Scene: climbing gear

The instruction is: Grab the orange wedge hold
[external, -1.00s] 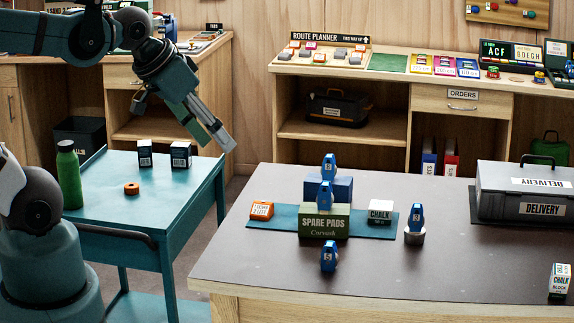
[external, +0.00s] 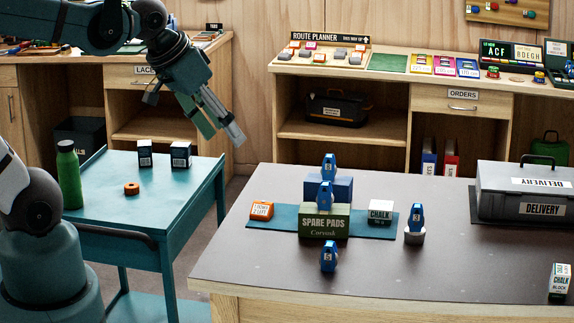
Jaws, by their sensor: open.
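An orange block with a white label (external: 262,210), which looks like the orange wedge hold, sits at the left end of a teal mat (external: 284,222) on the dark-topped table. A green box marked SPARE PADS (external: 324,222) stands to its right. My gripper (external: 222,138) is open and empty. It hangs in the air above and to the left of the orange block, well apart from it, with its fingers angled down to the right.
Blue devices stand on and around the green box, one of them on a blue box (external: 343,188) behind it. A white chalk box (external: 380,211) is at the mat's right end. A grey delivery case (external: 520,200) stands at the right. A teal cart (external: 150,195) holds a green bottle (external: 68,175), an orange ring (external: 131,188) and two dark boxes.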

